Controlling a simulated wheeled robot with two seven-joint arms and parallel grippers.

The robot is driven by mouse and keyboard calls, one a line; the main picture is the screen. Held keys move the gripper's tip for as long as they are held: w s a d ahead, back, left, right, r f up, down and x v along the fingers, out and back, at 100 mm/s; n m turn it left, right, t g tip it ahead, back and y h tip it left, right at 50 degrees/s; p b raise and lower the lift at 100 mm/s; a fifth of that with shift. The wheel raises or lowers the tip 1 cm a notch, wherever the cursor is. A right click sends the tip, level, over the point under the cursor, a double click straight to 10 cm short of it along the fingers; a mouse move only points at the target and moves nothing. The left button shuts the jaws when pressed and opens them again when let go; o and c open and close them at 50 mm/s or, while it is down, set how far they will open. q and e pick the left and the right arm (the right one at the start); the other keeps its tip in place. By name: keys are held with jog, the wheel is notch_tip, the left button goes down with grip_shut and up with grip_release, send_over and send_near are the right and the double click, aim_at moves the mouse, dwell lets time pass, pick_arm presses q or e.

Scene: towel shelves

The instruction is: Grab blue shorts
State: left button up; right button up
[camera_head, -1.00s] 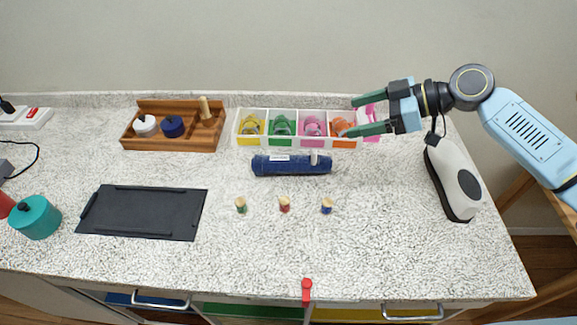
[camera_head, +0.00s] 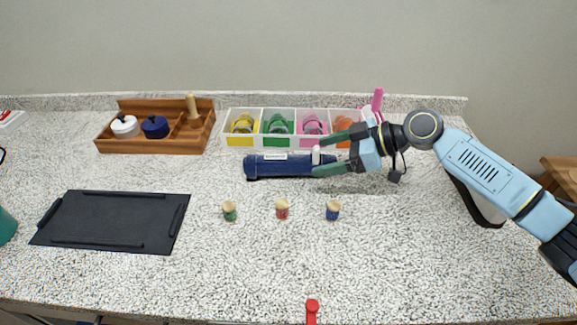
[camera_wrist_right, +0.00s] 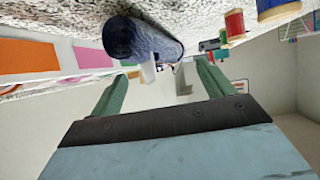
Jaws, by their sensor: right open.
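A dark blue rolled or cylindrical thing (camera_head: 280,166) lies lengthwise on the counter, in front of a divided white tray. It has a pale label and a white upright tab near its right end. I cannot tell whether it is the blue shorts; no other thing looks like shorts. My right gripper (camera_head: 322,156) is open, with its green fingers at the right end of the blue roll. In the right wrist view, the blue roll (camera_wrist_right: 150,42) lies beyond the open fingers (camera_wrist_right: 158,72), its white tab between them. My left gripper is out of view.
The white tray (camera_head: 262,146) holds yellow, green, pink and orange items behind the roll. Green, red and blue-sided small pieces (camera_head: 282,210) stand in front. A black tray (camera_head: 112,222) and a wooden rack (camera_head: 150,148) are left. The counter front is mostly clear.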

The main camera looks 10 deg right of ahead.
aim_at(301, 159)
jog(key=shift+r+x, duration=0.2)
jog(key=shift+x, duration=3.3)
